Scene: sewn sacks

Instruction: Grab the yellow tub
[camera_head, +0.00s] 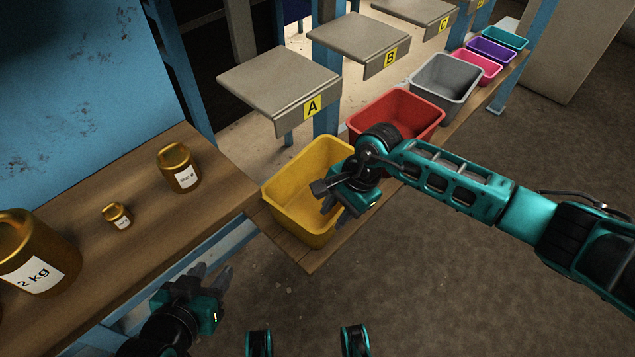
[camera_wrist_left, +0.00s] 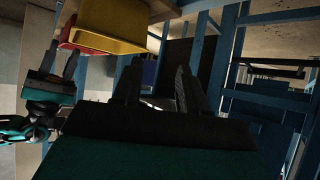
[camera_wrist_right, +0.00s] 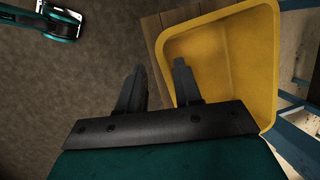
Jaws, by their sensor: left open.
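The yellow tub (camera_head: 292,218) is an open, empty bin on the near end of a low wooden shelf. It fills the upper right of the right wrist view (camera_wrist_right: 250,65), and its underside shows in the left wrist view (camera_wrist_left: 118,38). My right gripper (camera_head: 328,198) is open at the tub's right-hand side. In the right wrist view its fingers (camera_wrist_right: 158,85) have one tip overlapping the tub's rim and the other outside it; I cannot tell whether they touch. My left gripper (camera_head: 212,273) is open and empty, low in front of the wooden table and apart from the tub.
A red tub (camera_head: 400,112) stands right behind the yellow one, then a grey tub (camera_head: 445,78) and smaller ones. Plates marked A (camera_head: 280,82) and B (camera_head: 360,42) stand left of the row. Golden weights, including a 2 kg one (camera_head: 38,255), are on the table (camera_head: 150,235).

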